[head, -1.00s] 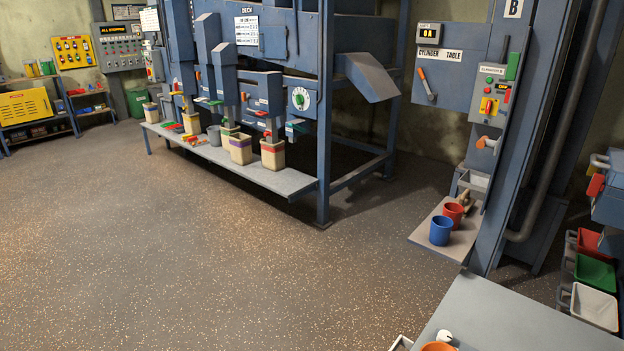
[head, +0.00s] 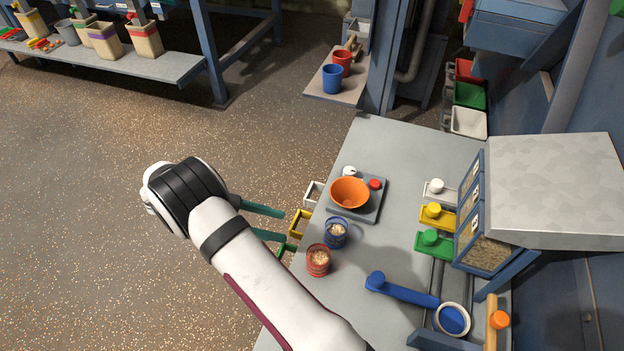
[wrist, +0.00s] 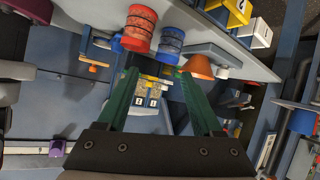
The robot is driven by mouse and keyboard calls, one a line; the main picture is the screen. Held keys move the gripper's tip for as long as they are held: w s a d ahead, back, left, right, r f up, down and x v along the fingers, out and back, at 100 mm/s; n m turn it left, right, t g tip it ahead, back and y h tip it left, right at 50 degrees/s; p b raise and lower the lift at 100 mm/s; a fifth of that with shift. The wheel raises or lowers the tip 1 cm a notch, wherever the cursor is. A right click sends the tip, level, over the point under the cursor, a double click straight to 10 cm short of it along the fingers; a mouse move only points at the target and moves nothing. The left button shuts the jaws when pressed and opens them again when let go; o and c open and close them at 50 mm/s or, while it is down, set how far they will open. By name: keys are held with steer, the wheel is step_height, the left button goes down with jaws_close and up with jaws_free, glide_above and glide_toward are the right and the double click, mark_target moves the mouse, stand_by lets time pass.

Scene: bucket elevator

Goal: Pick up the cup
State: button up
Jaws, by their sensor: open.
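A blue cup of grain (head: 336,236) and a red cup of grain (head: 317,264) stand near the left edge of the grey table. They also show at the top of the wrist view, red (wrist: 138,27) and blue (wrist: 170,42). Another blue cup (head: 331,80) and an empty-handed-looking red cup (head: 342,62) stand on a small shelf at the back. The frames do not show which cup the task means. My gripper (head: 285,226) is open, its green fingers apart and nothing between them. It is left of the table's cups, not touching them.
An orange bowl (head: 349,193) sits on a scale (head: 371,207) behind the cups. Small bins (head: 299,224) hang at the table's left edge.

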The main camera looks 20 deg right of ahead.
mark_target(335, 233)
steer(key=shift+m+t+h, duration=0.3)
steer(key=shift+m+h, duration=0.4)
steer(key=shift+h, duration=0.1)
steer(key=f+x, duration=0.1)
steer(key=x, duration=1)
steer(key=w+f+x, duration=0.1)
steer(key=x, duration=0.4)
steer(key=shift+a+f, duration=0.2)
steer(key=shift+f, duration=0.2)
steer(key=shift+w, duration=0.1)
steer(key=c, duration=1)
